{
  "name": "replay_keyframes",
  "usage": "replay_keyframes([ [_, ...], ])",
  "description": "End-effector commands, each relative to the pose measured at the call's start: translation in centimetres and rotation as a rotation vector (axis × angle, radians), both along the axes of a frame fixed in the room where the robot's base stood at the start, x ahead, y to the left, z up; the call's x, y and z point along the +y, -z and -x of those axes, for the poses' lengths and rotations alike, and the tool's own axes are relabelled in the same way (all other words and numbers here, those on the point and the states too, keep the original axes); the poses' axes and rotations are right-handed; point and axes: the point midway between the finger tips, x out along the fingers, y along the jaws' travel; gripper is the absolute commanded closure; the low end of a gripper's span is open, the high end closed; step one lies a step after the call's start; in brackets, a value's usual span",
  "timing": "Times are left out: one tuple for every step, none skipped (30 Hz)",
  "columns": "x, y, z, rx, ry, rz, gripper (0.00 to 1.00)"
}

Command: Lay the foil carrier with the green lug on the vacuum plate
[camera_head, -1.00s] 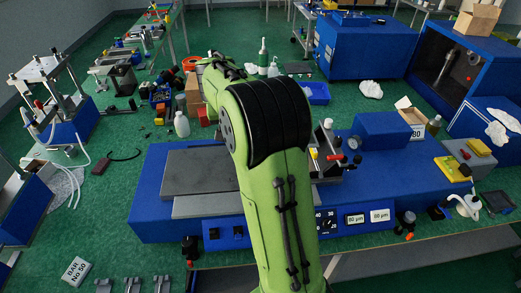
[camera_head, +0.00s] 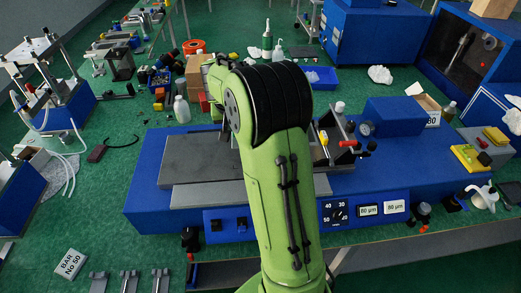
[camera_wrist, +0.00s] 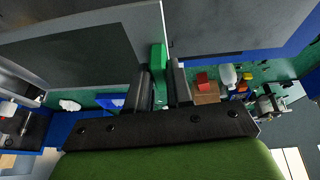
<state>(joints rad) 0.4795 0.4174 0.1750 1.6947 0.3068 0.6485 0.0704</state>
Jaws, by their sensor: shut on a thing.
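My gripper (camera_wrist: 160,88) is shut on the green lug (camera_wrist: 158,58) in the wrist view. The foil carrier (camera_wrist: 133,27), a flat sheet with a pale grey border and a darker inner area, extends left from the lug. The vacuum plate appears as a flat dark grey plate (camera_head: 197,158) on the blue machine in the head view. A dark grey surface at the upper right of the wrist view (camera_wrist: 215,25) looks like this plate. I cannot tell whether the carrier touches it. In the head view my arm hides the gripper and carrier.
The blue machine (camera_head: 145,205) has a lever mechanism with a red handle (camera_head: 348,143) right of my arm. A white bottle (camera_head: 181,110) and small boxes stand behind the plate. A press stand (camera_head: 66,100) is at the left.

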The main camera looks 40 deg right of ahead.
Motion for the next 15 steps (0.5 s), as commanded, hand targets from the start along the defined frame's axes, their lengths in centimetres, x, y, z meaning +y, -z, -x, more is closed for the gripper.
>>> replay_keyframes([
  [0.0,1.5,0.1,0.005,-0.001,-0.002,1.0],
  [0.0,2.3,0.1,0.006,-0.001,-0.002,1.0],
  [0.0,3.0,0.1,0.005,-0.002,-0.002,1.0],
  [0.0,3.5,0.1,0.003,-0.002,-0.001,1.0],
  [0.0,3.9,0.0,0.003,-0.001,-0.002,1.0],
  [0.0,4.4,0.0,0.003,-0.001,-0.002,1.0],
  [0.0,5.0,0.1,0.003,-0.001,-0.002,1.0],
  [0.0,5.7,0.1,0.003,-0.001,-0.002,1.0],
  [0.0,6.5,0.1,0.004,-0.001,-0.003,1.0],
  [0.0,7.0,0.0,0.003,-0.001,-0.002,1.0],
  [0.0,7.4,0.1,0.003,-0.001,-0.002,1.0],
  [0.0,7.8,0.0,0.002,-0.001,-0.001,1.0],
  [0.0,7.9,0.0,0.001,-0.001,0.0,1.0],
  [0.0,8.0,0.0,0.001,-0.001,-0.001,1.0],
  [0.0,8.0,0.0,0.0,-0.001,0.0,1.0],
])
